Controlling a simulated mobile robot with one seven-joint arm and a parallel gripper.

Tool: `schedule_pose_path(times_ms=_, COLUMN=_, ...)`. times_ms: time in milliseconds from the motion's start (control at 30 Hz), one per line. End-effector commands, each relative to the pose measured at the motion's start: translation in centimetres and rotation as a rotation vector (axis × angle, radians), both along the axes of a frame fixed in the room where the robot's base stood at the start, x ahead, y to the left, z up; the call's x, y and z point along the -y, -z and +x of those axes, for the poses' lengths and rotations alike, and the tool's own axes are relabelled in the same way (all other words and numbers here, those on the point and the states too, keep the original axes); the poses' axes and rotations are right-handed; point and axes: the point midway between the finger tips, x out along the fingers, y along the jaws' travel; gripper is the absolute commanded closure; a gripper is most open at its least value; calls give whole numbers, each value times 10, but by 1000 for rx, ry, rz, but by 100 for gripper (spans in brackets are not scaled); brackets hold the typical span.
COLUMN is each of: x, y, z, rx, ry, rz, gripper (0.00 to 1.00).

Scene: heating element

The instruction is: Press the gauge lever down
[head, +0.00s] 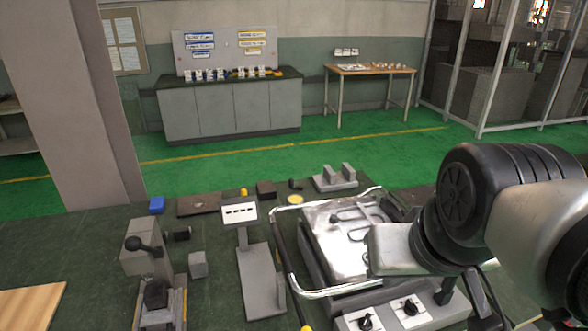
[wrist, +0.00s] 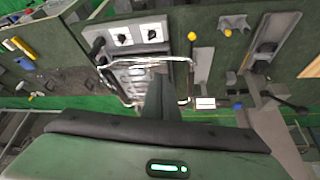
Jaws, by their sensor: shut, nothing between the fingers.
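The black ball-ended lever (head: 135,244), which I take to be the gauge lever, sticks out of a grey block (head: 140,262) at the left of the bench in the head view. In the wrist view a dark lever (wrist: 288,104) at the right appears to be the same one. My gripper (wrist: 160,88) is shut and empty in the wrist view, over the metal-railed unit and well apart from the lever. In the head view my arm comes in from the right; its fingertips cannot be made out there.
The chrome-railed unit (head: 335,240) with black knobs (head: 411,308) takes up the bench's right side. A white-panelled stand (head: 240,213) stands between it and the lever block. A small grey cube (head: 198,265) and a black spool (head: 180,235) lie close to the block.

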Motion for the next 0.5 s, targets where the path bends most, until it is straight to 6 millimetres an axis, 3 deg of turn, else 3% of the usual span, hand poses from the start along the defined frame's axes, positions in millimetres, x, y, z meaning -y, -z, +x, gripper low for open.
schedule_pose_path(times_ms=267, x=-3, y=9, z=5, rx=-26, ry=-79, rz=-33, gripper=100)
schedule_pose_path(times_ms=500, x=-18, y=46, z=34, rx=-145, ry=-524, rz=-177, gripper=100)
